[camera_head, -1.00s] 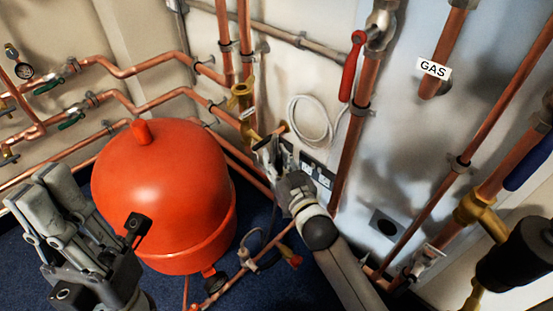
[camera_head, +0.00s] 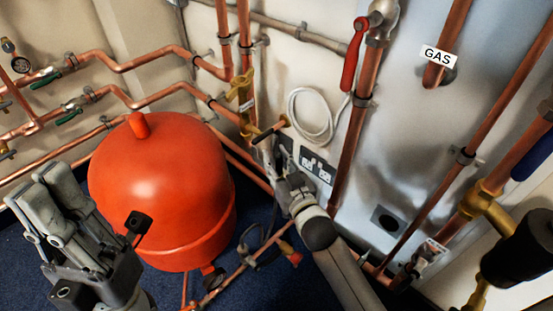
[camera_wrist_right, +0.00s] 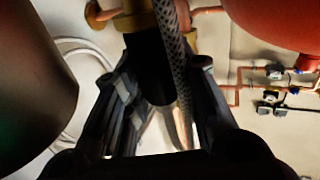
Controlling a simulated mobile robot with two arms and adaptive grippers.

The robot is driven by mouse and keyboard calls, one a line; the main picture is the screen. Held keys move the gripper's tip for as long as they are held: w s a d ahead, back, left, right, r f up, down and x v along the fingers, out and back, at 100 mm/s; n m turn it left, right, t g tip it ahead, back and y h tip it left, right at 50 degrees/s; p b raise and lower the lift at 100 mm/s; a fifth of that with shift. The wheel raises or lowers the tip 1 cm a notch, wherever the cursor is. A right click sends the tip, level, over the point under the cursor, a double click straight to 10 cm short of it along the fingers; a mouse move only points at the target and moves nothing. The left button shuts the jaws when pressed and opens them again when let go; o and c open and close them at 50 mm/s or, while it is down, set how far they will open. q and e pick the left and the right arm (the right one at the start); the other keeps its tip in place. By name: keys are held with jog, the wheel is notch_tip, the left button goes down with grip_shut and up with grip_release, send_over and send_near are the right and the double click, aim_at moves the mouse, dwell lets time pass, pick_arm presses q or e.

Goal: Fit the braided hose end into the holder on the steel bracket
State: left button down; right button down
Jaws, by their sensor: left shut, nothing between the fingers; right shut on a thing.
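My right gripper (camera_head: 273,148) is by the wall to the right of the red tank, in the head view. In the right wrist view its two dark fingers (camera_wrist_right: 165,90) stand either side of a braided hose (camera_wrist_right: 175,65) and a black cylinder (camera_wrist_right: 150,65) with brass above it. The gripper is shut on the hose, though the exact contact is in shadow. I cannot make out the steel bracket or its holder clearly in either view. My left gripper (camera_head: 45,205) is shut and empty at the lower left of the head view.
The red tank (camera_head: 160,195) stands left of my right arm. Copper pipes and a brass valve (camera_head: 240,85) rise behind it. A red-handled valve (camera_head: 352,60), a coiled white cable (camera_head: 312,115) and sockets (camera_head: 316,168) are on the wall. Blue floor (camera_head: 25,270) shows at lower left.

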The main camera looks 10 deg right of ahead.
jog(key=shift+p, duration=0.3)
dwell(0.5)
jog(key=shift+f+b, duration=0.35)
jog(key=shift+f, duration=0.45)
dwell(0.6)
jog(key=c, duration=1.1)
grip_release()
jog(key=shift+f, duration=0.1)
jog(key=shift+s, duration=0.1)
jog(key=shift+s+d, duration=0.4)
jog(key=shift+s, duration=1.55)
jog(key=shift+s+d, duration=0.4)
jog(key=shift+s, duration=1.55)
jog(key=shift+s+d, duration=0.4)
jog(key=shift+s, duration=1.55)
